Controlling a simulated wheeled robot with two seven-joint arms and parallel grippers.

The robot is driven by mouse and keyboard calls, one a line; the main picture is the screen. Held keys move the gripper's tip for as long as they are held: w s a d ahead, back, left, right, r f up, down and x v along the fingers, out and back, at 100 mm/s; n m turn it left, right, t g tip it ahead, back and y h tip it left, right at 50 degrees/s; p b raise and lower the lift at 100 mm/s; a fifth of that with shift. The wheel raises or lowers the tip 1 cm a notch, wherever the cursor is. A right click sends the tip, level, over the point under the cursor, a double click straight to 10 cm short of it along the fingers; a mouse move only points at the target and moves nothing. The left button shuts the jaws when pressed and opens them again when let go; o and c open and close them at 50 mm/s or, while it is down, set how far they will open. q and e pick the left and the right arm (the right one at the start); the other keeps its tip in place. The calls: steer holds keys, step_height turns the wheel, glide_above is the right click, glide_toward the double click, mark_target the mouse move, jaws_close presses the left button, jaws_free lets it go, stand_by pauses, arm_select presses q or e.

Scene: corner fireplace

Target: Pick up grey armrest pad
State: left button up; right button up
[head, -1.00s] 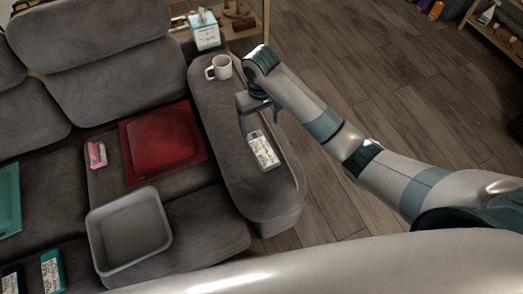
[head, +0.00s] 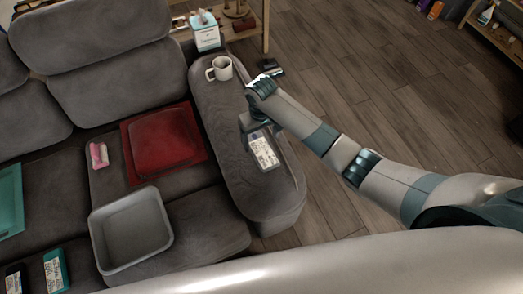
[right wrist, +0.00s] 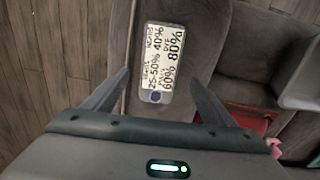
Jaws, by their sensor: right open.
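The grey armrest pad (head: 265,152) is a small flat slab with a pale face printed in dark text. It lies on the sofa's right armrest in the head view. My right gripper (head: 257,125) is open above its far end and hides part of it. In the right wrist view the pad (right wrist: 161,60) shows between and beyond the open fingertips of my right gripper (right wrist: 160,76). I see no contact. My left gripper is not in view.
A white mug (head: 220,68) stands farther back on the armrest (head: 225,125). A tissue box (head: 205,34) is behind it. The seat holds a red cushion (head: 165,145), a grey bin (head: 130,235) and a pink item (head: 98,155). A dark object (head: 271,67) lies on the floor.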

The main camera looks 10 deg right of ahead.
mark_target(262, 149)
step_height(262, 149, down, 4)
steer(key=shift+s+d+r+p, duration=0.1)
steer(key=shift+s+r+p, duration=0.05)
steer(key=shift+p, duration=0.4)
steer(key=shift+f, duration=0.65)
steer(key=shift+c, duration=0.7)
steer(key=c, duration=1)
steer(key=shift+r, duration=0.15)
steer(key=shift+r, duration=0.6)
step_height(262, 149, up, 2)
steer(key=shift+r+b, duration=0.1)
steer(key=shift+b, duration=0.35)
steer(key=s+d+r, duration=0.2)
steer(key=s, duration=0.1)
steer(key=s+d+r, duration=0.2)
steer(key=s+r, duration=0.1)
steer(key=s+d+r+b, duration=0.1)
steer(key=s+d+r, duration=0.1)
steer(key=s+d, duration=0.1)
steer(key=shift+s+r, duration=0.2)
